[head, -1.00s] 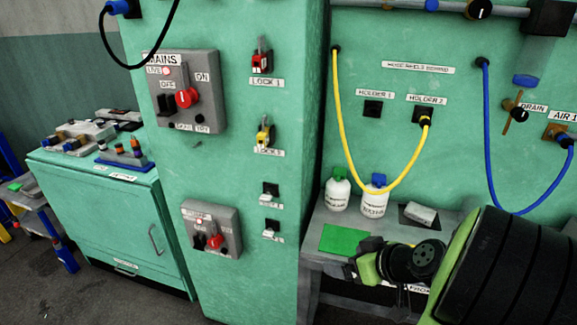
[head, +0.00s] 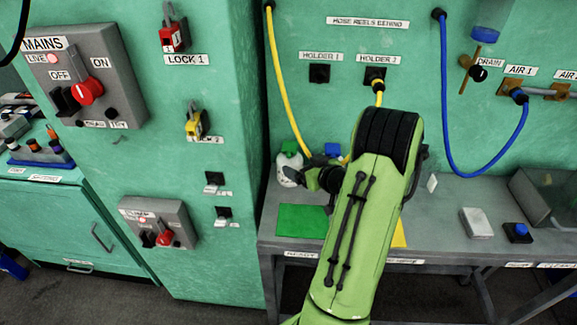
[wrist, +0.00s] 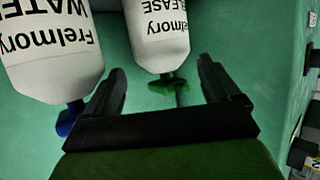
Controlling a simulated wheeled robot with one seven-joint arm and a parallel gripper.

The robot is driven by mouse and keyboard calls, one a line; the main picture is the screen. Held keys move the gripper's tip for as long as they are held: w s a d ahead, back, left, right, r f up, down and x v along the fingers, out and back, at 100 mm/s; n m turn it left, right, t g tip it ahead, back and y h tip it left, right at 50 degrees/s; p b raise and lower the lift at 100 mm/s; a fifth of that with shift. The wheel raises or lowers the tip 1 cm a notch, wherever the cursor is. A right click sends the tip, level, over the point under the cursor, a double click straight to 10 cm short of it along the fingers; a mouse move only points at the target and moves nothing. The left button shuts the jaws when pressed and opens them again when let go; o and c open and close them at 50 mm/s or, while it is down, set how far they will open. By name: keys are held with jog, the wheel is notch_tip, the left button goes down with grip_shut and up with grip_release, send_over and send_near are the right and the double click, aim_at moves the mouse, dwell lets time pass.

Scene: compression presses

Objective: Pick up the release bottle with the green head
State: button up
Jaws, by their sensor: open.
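The release bottle (head: 287,174) is white with a green head and stands at the back of the grey bench, left of my gripper (head: 318,178) in the head view. In the wrist view the picture is upside down. There the release bottle (wrist: 158,40) shows between the two fingers of my gripper (wrist: 160,75), its green head pointing towards the palm. My gripper is open, with visible space around the green head. A white water bottle with a blue head (wrist: 70,118) is close beside the left finger. In the head view my arm hides most of the water bottle; its blue head (head: 332,149) shows.
A green mat (head: 302,221) lies on the bench (head: 440,215) in front of the bottles. A yellow hose (head: 283,80) hangs down behind them. The teal cabinet (head: 215,270) stands close on the left. A pale block (head: 476,223) and a blue button (head: 521,230) are to the right.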

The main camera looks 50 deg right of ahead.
aim_at(296, 163)
jog(key=x, duration=0.6)
jog(key=shift+a, duration=0.15)
jog(key=shift+s, duration=0.1)
jog(key=c, duration=1)
jog(key=shift+o, duration=0.2)
jog(key=shift+r, duration=0.1)
